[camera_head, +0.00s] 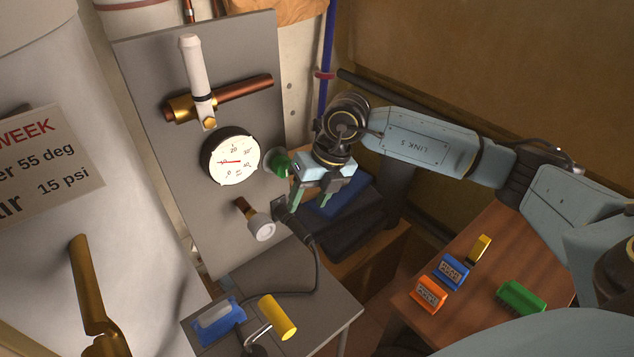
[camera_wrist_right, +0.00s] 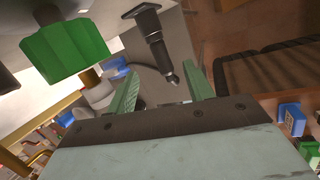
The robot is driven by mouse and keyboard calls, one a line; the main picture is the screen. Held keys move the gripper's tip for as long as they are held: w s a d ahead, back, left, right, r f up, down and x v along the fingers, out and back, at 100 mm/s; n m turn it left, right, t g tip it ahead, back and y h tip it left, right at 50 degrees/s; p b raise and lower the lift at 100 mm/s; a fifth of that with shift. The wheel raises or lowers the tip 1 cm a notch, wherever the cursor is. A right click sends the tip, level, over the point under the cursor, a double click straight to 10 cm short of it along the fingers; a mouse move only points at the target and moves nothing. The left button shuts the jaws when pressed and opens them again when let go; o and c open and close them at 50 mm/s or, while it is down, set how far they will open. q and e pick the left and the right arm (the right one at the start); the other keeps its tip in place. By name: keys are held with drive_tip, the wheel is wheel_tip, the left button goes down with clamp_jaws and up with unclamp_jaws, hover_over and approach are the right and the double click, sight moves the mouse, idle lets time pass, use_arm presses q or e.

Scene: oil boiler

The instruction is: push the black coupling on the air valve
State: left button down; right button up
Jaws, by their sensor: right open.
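My right gripper (camera_head: 309,203) is open, with its green fingers pointing down in front of the grey panel. A black fitting (camera_head: 281,208), likely the coupling on the air valve, shows just left of the fingers, partly hidden in the head view. In the right wrist view a black fitting (camera_wrist_right: 152,35) with a square flange and a metal tip stands beyond the fingers. Its tip shows between the open green fingers (camera_wrist_right: 160,88), and I cannot tell whether they touch it. My left gripper is not in view.
The grey panel (camera_head: 150,130) carries a gauge (camera_head: 230,157), a white-handled valve (camera_head: 198,75) and a green knob (camera_head: 276,162), close left of my gripper; the knob also shows in the wrist view (camera_wrist_right: 65,45). A white cap (camera_head: 262,228) sits below. A wooden table (camera_head: 500,245) holds several coloured blocks.

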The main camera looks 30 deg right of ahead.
sight(307, 231)
drive_tip(key=x, duration=0.6)
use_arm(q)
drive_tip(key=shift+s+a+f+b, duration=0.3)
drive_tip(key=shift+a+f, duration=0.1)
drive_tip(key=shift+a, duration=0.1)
use_arm(e)
drive_tip(key=shift+w+a+f, duration=0.15)
drive_tip(key=shift+a+f, duration=0.05)
drive_tip(key=shift+f, duration=0.35)
drive_tip(key=shift+c, duration=0.3)
drive_tip(key=c, duration=1)
drive_tip(key=shift+s, duration=0.2)
clamp_jaws()
drive_tip(key=shift+s+d+p, duration=0.2)
drive_tip(key=shift+s+p, duration=0.15)
drive_tip(key=shift+s, duration=0.3)
drive_tip(key=shift+s+d+p, duration=0.15)
drive_tip(key=shift+s+p, duration=0.2)
drive_tip(key=shift+s, duration=0.25)
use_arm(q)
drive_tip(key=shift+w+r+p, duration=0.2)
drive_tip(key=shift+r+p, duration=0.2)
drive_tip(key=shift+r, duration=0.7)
use_arm(e)
drive_tip(key=shift+s, duration=1.15)
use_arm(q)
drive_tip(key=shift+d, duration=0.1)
